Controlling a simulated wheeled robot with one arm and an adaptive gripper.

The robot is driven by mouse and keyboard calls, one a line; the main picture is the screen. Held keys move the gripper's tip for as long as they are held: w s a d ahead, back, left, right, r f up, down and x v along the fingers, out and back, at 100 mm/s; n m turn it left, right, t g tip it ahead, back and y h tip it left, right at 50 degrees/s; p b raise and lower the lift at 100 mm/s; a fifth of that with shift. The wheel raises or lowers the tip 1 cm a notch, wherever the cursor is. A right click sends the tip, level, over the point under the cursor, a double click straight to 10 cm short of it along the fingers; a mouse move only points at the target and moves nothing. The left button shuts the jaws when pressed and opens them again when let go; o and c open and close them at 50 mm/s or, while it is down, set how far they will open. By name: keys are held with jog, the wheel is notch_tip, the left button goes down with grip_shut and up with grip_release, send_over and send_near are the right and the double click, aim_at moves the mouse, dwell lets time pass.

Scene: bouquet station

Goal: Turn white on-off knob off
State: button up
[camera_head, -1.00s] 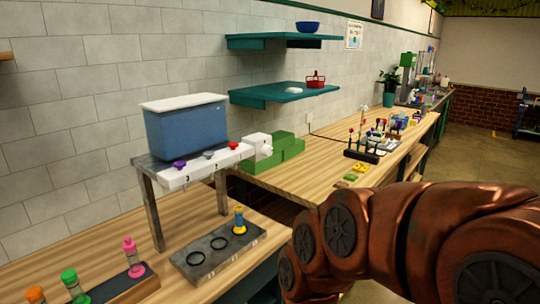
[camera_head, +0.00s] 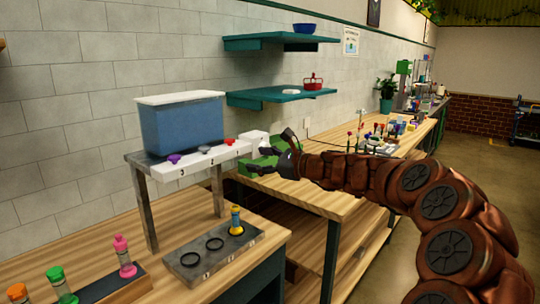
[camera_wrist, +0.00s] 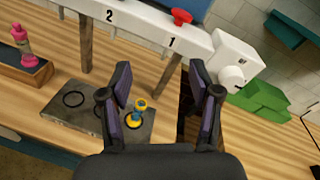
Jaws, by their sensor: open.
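The white on-off knob (camera_wrist: 231,78) is on the front of a white box (camera_wrist: 232,54) at the right end of the white rail, in the wrist view. The white box also shows in the head view (camera_head: 253,142). My gripper (camera_head: 268,160) is open and empty, just right of the white box in the head view. In the wrist view its two fingers (camera_wrist: 160,88) stand apart, and the knob is up and to the right of the right finger, not touched. The knob itself is hard to make out in the head view.
A blue tank (camera_head: 182,125) stands on the rail stand, with purple (camera_head: 173,159), grey (camera_head: 205,150) and red (camera_head: 229,142) knobs on the rail. A grey plate (camera_head: 186,259) with rings holds a yellow-blue bottle (camera_head: 236,221). Green blocks (camera_wrist: 262,100) lie beside the box.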

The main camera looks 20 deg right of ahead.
jog(key=w+d+f+m+t+h, duration=0.1)
jog(key=w+d+m+t+h, duration=0.3)
jog(key=d, duration=0.6)
jog(key=w+a+m+g+y+p, duration=0.1)
jog(key=w+a, duration=0.2)
jog(key=w, duration=0.3)
jog(key=shift+w+a, duration=0.15)
jog(key=shift+w, duration=0.2)
jog(key=shift+f, duration=0.15)
jog(key=c, duration=1.2)
